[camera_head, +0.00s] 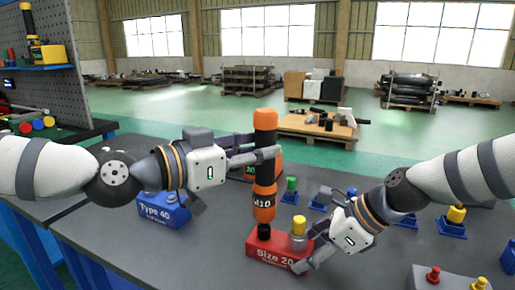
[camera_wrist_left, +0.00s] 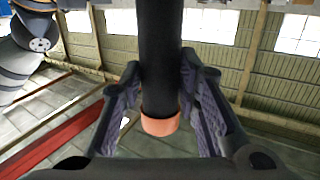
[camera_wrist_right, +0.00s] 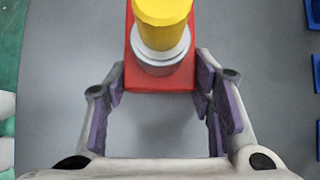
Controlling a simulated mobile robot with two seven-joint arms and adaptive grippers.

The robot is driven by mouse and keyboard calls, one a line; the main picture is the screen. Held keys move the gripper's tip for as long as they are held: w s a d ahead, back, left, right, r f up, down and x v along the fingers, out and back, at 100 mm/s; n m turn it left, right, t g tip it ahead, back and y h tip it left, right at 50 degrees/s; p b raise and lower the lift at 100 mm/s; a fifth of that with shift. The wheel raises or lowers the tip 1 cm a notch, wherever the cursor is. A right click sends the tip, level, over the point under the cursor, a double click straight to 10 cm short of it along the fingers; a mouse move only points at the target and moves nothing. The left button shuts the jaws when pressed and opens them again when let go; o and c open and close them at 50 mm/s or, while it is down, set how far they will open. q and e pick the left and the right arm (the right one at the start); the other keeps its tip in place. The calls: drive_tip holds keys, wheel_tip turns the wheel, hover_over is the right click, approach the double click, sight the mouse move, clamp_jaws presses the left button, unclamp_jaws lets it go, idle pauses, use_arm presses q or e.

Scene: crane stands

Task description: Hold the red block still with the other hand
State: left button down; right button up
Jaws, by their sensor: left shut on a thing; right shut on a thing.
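The red block (camera_head: 277,253), marked "Size 20", lies on the grey table in the head view and also shows in the right wrist view (camera_wrist_right: 185,78). A yellow-topped silver piece (camera_head: 299,232) stands on its right part. My right gripper (camera_head: 306,256) is shut on the block's right end, one finger on each side. My left gripper (camera_head: 266,157) is shut on the black middle of an upright orange and black tool (camera_head: 265,203) marked "M10". The tool's lower tip is at the left part of the block's top; whether it touches is hard to tell.
A blue block (camera_head: 163,210) marked "Type 40" stands at left. Small blue stands (camera_head: 452,229) are at right.

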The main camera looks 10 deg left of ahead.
sight(256, 117)
use_arm(q)
drive_tip(key=shift+r, duration=0.15)
use_arm(e)
drive_tip(key=shift+r, duration=0.1)
idle(0.3)
use_arm(q)
drive_tip(key=shift+r, duration=2.6)
use_arm(e)
drive_tip(key=o, duration=1.5)
